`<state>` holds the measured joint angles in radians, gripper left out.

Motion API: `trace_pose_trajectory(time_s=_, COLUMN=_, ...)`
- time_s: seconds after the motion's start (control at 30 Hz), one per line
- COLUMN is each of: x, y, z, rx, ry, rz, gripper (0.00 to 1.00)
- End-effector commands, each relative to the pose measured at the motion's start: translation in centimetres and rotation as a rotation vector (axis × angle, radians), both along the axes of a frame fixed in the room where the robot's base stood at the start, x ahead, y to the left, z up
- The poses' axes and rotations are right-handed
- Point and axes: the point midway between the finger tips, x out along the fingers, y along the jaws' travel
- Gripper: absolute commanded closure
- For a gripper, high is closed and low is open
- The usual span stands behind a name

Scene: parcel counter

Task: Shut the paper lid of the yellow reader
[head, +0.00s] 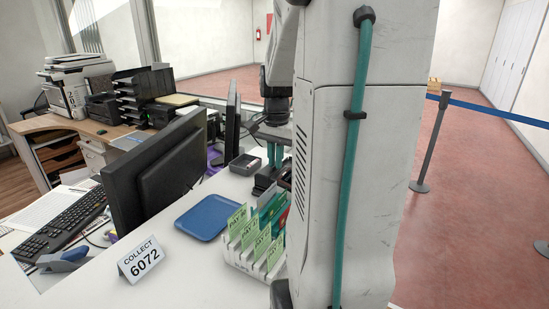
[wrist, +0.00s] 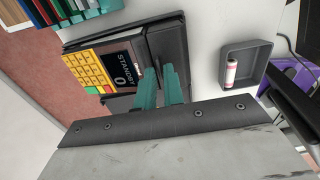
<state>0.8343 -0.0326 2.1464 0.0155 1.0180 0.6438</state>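The reader shows in the wrist view with a yellow keypad (wrist: 88,68) and a screen (wrist: 122,72) reading STANDBY 0. Its dark paper-lid end (wrist: 168,38) lies beside the screen, on the right. How far the lid stands open is not clear. My gripper (wrist: 160,75) has two teal fingers over the reader, with their tips close to the lid end. Only a narrow gap shows between the fingers; whether they touch the lid is unclear. In the head view my gripper (head: 275,158) is above the dark reader (head: 265,181), which my arm partly hides.
A small grey tray (wrist: 245,82) with a white-and-red roll (wrist: 231,74) stands beside the reader. A rack of green cards (head: 250,262), a blue tray (head: 203,217), a COLLECT 6072 sign (head: 141,259) and a monitor (head: 155,178) are on the counter.

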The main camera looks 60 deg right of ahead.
Motion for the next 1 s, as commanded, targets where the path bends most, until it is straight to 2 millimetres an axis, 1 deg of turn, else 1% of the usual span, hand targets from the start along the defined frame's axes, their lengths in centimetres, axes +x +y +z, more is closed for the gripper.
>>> trace_pose_trajectory(time_s=0.27, x=0.0, y=0.0, z=0.0, rx=0.000, ry=0.001, rz=0.000, gripper=0.75)
trace_pose_trajectory(time_s=0.37, x=0.0, y=0.0, z=0.3, rx=-0.001, ry=0.000, rz=0.000, gripper=0.75)
trace_pose_trajectory(time_s=0.47, x=0.0, y=-0.1, z=1.4, rx=-0.003, ry=-0.001, rz=0.000, gripper=0.75)
trace_pose_trajectory(time_s=0.7, x=-0.1, y=0.0, z=5.5, rx=-0.003, ry=-0.001, rz=0.000, gripper=0.75)
trace_pose_trajectory(time_s=0.8, x=-0.1, y=-0.1, z=6.8, rx=-0.002, ry=0.000, rz=0.000, gripper=0.75)
trace_pose_trajectory(time_s=0.9, x=-0.1, y=0.0, z=7.5, rx=0.000, ry=0.001, rz=0.000, gripper=0.75)
trace_pose_trajectory(time_s=1.0, x=-0.1, y=0.0, z=7.8, rx=0.000, ry=0.001, rz=0.000, gripper=0.75)
